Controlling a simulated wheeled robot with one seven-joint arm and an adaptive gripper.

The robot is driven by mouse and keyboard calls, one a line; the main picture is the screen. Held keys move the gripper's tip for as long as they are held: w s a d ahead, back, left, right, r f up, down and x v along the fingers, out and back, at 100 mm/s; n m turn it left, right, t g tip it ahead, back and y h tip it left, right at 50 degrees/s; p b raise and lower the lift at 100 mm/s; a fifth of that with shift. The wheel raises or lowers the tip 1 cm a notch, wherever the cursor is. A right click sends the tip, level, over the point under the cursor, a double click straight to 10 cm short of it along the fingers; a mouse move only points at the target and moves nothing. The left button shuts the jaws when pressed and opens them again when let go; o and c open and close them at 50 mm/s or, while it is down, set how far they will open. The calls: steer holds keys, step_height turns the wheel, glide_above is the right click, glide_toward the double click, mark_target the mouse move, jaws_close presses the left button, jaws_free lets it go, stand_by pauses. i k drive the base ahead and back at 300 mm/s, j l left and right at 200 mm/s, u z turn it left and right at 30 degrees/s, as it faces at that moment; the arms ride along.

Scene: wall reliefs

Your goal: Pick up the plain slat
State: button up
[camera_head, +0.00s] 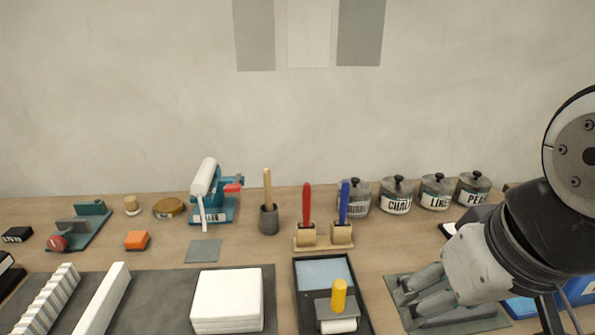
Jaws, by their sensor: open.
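A plain white slat (103,300) with a smooth top lies on a dark grey mat (160,300) at the lower left. Its near end runs close to the bottom edge of the view. A white notched slat (47,301) lies to its left on the same mat, apart from it. My gripper (411,293) is at the lower right, over a grey-green mat (397,282), far to the right of the plain slat. It is open, and I see nothing held in it.
Between slat and gripper are a white block stack (227,300) and a dark tray (301,285) with a yellow-handled roller (339,296).

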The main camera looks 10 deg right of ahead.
mark_target(95, 319)
steer(key=u, duration=1.35)
steer(key=i+l+z, duration=0.1)
steer(key=i, duration=0.25)
steer(key=i+l+z, duration=0.1)
steer(key=i, duration=0.25)
